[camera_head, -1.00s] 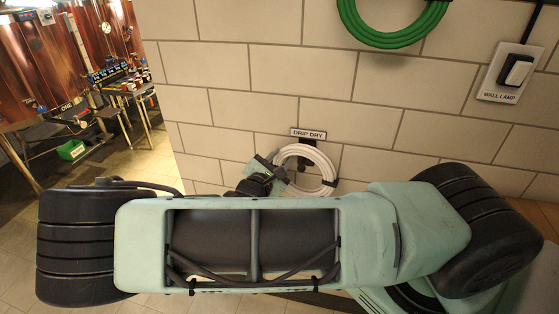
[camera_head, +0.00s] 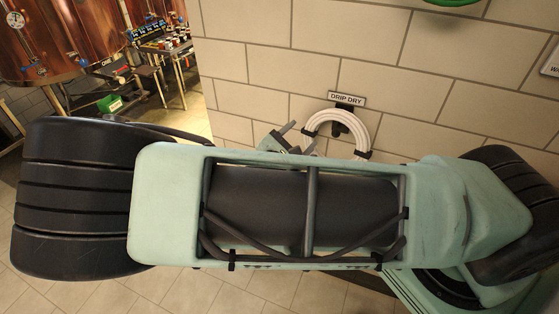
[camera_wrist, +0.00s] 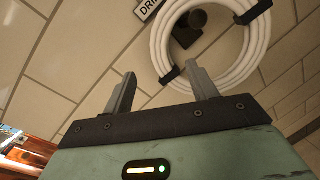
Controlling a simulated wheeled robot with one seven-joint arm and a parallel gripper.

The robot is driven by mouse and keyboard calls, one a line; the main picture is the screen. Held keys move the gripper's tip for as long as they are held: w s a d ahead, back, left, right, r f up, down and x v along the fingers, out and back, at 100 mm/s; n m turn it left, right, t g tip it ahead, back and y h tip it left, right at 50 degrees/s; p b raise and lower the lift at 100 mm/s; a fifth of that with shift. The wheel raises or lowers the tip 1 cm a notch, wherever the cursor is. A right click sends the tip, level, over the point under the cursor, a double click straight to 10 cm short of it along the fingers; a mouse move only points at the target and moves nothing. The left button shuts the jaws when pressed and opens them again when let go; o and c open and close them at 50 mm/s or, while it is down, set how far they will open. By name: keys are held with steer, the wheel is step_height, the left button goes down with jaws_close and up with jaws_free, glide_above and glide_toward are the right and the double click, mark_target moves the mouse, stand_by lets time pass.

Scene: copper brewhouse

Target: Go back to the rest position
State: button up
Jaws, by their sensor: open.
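My gripper is open and empty in the wrist view (camera_wrist: 163,90), with its two grey fingers apart. A coiled white hose (camera_wrist: 262,45) hangs on a dark wall peg (camera_wrist: 190,20) just beyond the fingertips and touches neither finger as far as I can see. In the head view my gripper (camera_head: 298,136) shows small behind my arm, just left of the white hose coil (camera_head: 338,118). The coil hangs under a "DRIP DRY" sign (camera_head: 346,98); its lower part is hidden by my arm.
The tiled wall (camera_head: 270,60) stands close in front of my arm. A green hose (camera_head: 450,2) hangs at the top edge.

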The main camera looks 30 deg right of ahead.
steer(key=b+v, duration=0.2)
steer(key=v, duration=0.8)
steer(key=s+a+f+m+g+y, duration=0.1)
steer(key=s+f+m+g+y, duration=0.1)
steer(key=s+m+g+y, duration=0.6)
steer(key=s+a+r+m+y, duration=0.1)
steer(key=s+a+r+y, duration=0.7)
steer(key=s+a+r, duration=0.1)
step_height(320, 180, up, 2)
steer(key=shift+s+r+m+y, duration=0.15)
steer(key=shift+s+m+y, duration=0.15)
steer(key=shift+s, duration=0.5)
